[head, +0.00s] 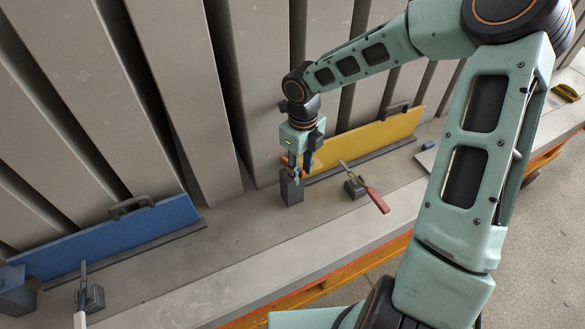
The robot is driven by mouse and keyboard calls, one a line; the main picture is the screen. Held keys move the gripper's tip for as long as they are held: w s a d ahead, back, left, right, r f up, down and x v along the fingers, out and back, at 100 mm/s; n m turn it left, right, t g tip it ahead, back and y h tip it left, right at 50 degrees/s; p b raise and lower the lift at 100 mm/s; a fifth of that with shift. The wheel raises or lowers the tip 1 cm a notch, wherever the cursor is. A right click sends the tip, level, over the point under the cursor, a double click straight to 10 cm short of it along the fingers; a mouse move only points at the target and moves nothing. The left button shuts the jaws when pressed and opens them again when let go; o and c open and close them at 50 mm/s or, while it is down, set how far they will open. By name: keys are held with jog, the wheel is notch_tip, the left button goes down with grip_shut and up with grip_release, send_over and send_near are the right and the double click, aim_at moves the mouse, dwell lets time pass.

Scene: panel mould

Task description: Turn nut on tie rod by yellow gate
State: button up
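The yellow gate (372,138) stands on edge along the bench, right of centre, with a dark handle on its top edge. My gripper (297,178) points down at the left end of the yellow gate. Its fingertips are at the top of a dark grey upright block (290,191). I cannot make out the tie rod or its nut; the fingers and their small size in view hide any detail there. Whether the fingers are open or closed on something is not clear.
A clamp with a red handle (377,200) stands right of the gripper. A blue gate (110,236) stands at left, with a white-handled clamp (94,299) before it. Tall grey panels (180,80) rise close behind. The grey ledge (235,232) between the gates is clear.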

aim_at(301, 170)
jog(key=shift+r, duration=0.1)
notch_tip(301, 170, up, 12)
dwell(0.5)
jog(key=shift+o, duration=0.2)
